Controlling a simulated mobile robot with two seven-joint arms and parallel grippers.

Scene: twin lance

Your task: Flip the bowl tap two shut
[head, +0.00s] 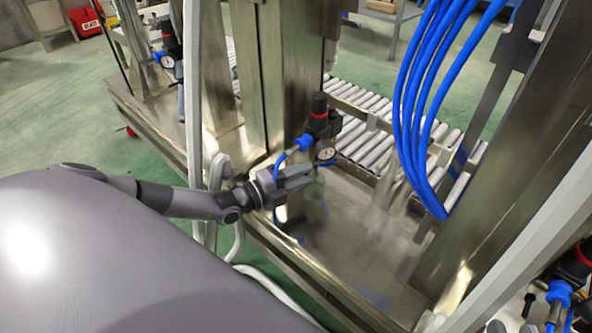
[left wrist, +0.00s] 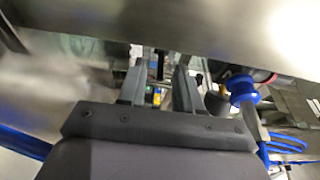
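A regulator unit (head: 319,122) with a black cap, red ring, blue fitting and round gauge (head: 327,155) stands on the steel frame in the head view. I cannot make out a tap lever on it or tell which tap is number two. My left gripper (head: 306,178) is just below and left of the gauge, close to it. In the left wrist view its two fingers (left wrist: 158,72) stand apart with a gap and nothing clearly held between them. A blue fitting (left wrist: 242,88) shows right of the fingers there. My right gripper is not in view.
Steel posts (head: 290,75) rise behind the gripper, and blue hoses (head: 408,100) hang at the right. A roller conveyor (head: 372,140) lies behind. Similar regulator units stand at far left (head: 168,45) and lower right (head: 562,290). A pale steel plate (head: 350,220) lies below.

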